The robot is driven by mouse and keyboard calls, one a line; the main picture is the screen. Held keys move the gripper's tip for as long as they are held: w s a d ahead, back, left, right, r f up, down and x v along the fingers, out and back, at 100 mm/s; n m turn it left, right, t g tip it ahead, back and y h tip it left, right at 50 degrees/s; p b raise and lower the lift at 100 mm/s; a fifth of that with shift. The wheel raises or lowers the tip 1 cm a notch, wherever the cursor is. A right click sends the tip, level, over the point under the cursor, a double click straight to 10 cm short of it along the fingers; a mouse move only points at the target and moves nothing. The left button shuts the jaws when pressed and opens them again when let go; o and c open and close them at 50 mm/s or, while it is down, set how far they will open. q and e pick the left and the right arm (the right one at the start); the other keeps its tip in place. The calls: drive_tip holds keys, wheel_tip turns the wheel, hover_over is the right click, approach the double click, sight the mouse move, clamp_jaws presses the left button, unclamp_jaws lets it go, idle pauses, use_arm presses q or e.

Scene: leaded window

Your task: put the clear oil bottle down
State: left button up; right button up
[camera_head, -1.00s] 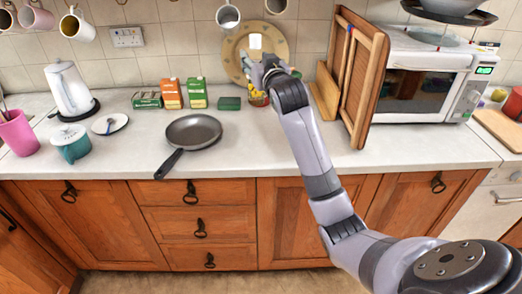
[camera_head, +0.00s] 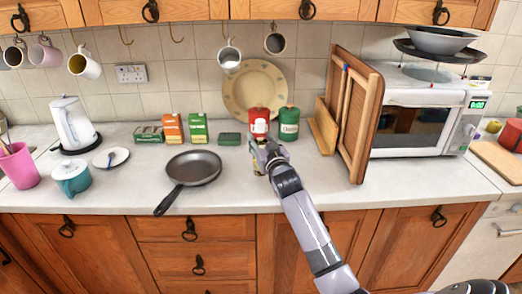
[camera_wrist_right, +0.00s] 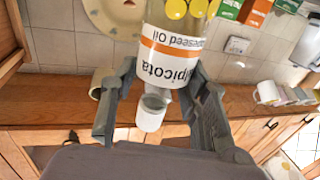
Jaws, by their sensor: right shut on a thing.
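The clear oil bottle (camera_wrist_right: 172,47) is held between the fingers of my right gripper (camera_wrist_right: 160,98). Its white label with an orange stripe fills the upper middle of the wrist view, where it appears upside down. In the head view my right gripper (camera_head: 262,152) is over the counter, with the bottle's white cap (camera_head: 260,127) showing above it and a bit of yellow below. The gripper covers most of the bottle there. I cannot tell whether its base touches the counter (camera_head: 320,190). My left gripper is not in view.
A red canister (camera_head: 259,113) and a green canister (camera_head: 289,123) stand just behind the bottle. A plate (camera_head: 240,78) leans on the wall. A frying pan (camera_head: 195,167) and small boxes (camera_head: 172,129) are left; wooden boards (camera_head: 358,110) and a microwave (camera_head: 415,115) are right.

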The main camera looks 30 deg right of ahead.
wheel_tip(320, 180, down, 4)
drive_tip(key=shift+r, duration=0.15)
drive_tip(key=o, duration=1.3)
drive_tip(key=shift+f, duration=0.25)
drive_tip(key=shift+o, duration=0.2)
drive_tip(key=shift+r, duration=0.1)
drive_tip(key=shift+s, duration=0.15)
